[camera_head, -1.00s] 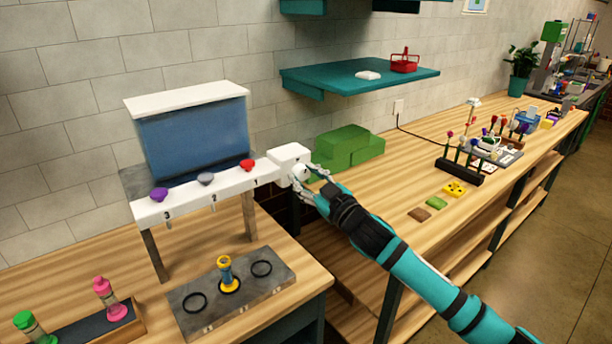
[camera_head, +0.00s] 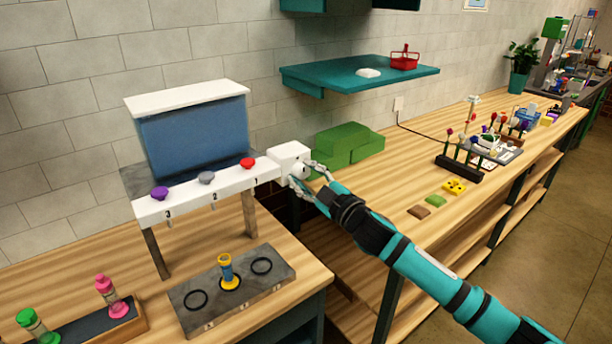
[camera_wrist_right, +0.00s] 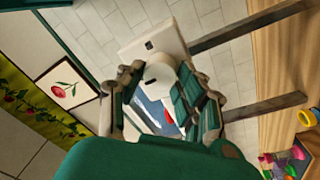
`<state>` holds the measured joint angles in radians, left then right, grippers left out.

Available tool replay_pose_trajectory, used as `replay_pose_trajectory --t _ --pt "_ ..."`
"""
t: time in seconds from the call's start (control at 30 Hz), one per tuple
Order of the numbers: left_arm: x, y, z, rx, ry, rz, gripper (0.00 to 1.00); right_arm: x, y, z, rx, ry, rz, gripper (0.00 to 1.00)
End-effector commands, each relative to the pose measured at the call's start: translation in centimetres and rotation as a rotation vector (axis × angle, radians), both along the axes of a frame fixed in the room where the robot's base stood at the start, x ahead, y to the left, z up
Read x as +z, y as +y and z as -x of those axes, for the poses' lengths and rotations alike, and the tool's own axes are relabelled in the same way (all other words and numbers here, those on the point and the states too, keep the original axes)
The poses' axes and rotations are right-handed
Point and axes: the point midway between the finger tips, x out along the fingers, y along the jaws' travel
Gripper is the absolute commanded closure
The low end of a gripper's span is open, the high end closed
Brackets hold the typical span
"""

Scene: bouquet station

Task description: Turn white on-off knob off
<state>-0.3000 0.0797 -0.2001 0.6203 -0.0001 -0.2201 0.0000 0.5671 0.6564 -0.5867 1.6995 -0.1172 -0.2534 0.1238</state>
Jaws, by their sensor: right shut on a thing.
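The white on-off knob (camera_head: 300,170) sits on the right end face of the white box at the end of the dispenser (camera_head: 230,180). In the right wrist view the knob (camera_wrist_right: 160,75) is a round white piece in front of the square white box (camera_wrist_right: 150,45). My right gripper (camera_head: 304,177) is at the knob, with its fingers on either side of it. In the right wrist view the fingers (camera_wrist_right: 150,100) close around the knob, partly hiding it. My left gripper is not in view.
Purple (camera_head: 160,193), grey (camera_head: 206,177) and red (camera_head: 247,163) knobs line the dispenser front. A base plate (camera_head: 200,323) holds a yellow-and-blue vial (camera_head: 227,270). Green blocks (camera_head: 345,148) stand behind my right gripper. A teal shelf (camera_head: 340,82) hangs above.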

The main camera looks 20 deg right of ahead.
Motion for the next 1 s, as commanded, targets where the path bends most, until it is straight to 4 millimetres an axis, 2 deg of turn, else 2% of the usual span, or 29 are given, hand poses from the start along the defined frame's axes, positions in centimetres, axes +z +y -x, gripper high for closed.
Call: replay_pose_trajectory --t 0.2,0.23,0.4,0.67,0.77,0.87,1.0 --pt "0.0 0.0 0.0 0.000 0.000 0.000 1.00 0.0 0.0 0.0 0.000 -0.001 0.002 0.97" --pt "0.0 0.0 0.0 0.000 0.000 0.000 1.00 0.0 0.0 0.0 0.000 -0.001 0.002 0.61" --pt "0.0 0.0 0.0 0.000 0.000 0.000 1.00 0.0 0.0 0.0 0.000 0.000 0.001 0.42" --pt "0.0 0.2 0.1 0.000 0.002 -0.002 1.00 0.0 0.0 0.1 0.000 0.000 0.000 0.42" --pt "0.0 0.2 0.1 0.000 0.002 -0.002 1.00 -0.2 -0.3 0.7 0.000 0.002 0.000 0.42" --pt "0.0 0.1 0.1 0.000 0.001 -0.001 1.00 -0.4 -0.8 2.1 0.000 0.003 0.000 0.42" --pt "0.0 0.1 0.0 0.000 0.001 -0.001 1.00 -0.8 -1.8 4.9 0.001 0.003 0.001 0.42"
